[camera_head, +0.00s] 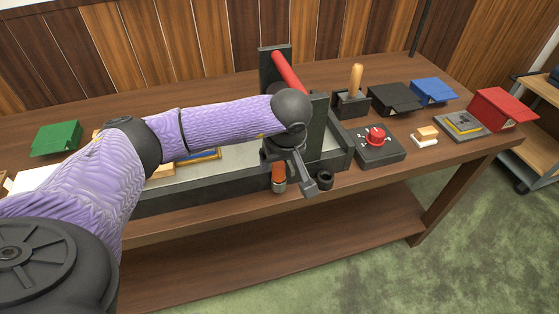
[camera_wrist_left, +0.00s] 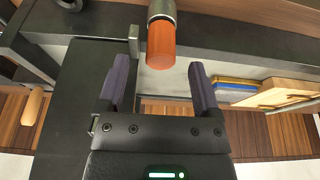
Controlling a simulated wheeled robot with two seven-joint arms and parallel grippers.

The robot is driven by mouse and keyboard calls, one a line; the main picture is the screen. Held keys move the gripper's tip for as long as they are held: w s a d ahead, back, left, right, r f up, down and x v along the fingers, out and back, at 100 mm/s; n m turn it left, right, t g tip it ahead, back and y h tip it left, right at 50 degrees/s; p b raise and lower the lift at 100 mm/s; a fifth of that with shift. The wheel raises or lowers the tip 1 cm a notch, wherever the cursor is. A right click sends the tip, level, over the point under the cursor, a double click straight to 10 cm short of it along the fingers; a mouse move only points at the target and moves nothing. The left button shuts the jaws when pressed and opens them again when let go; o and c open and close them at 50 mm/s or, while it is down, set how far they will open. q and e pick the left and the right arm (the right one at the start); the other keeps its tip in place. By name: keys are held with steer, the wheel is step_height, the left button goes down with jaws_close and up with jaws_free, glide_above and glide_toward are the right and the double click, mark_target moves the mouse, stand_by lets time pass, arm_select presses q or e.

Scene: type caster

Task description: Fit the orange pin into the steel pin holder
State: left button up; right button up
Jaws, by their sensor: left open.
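The orange pin (camera_head: 278,172) stands upright at the front edge of the bench, partly hidden by my left gripper (camera_head: 291,170). Its lower end is at a short steel cylinder, the steel pin holder (camera_head: 279,187), and looks to be inside it; the depth cannot be told. In the left wrist view the orange pin (camera_wrist_left: 161,47) points towards the camera, with the steel holder (camera_wrist_left: 162,9) around its far end. My left gripper (camera_wrist_left: 160,75) is open, its fingers on either side of the pin with gaps showing. My right gripper is not in view.
Behind is a grey machine with a red roller (camera_head: 289,73). A box with a red button (camera_head: 376,140) and several coloured boxes stand to the right. A green box (camera_head: 56,138) is at far left.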

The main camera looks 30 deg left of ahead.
arm_select(q)
steer(key=p+v, duration=0.1)
steer(key=v, duration=0.7)
steer(key=shift+r, duration=0.25)
steer(key=shift+s, duration=0.1)
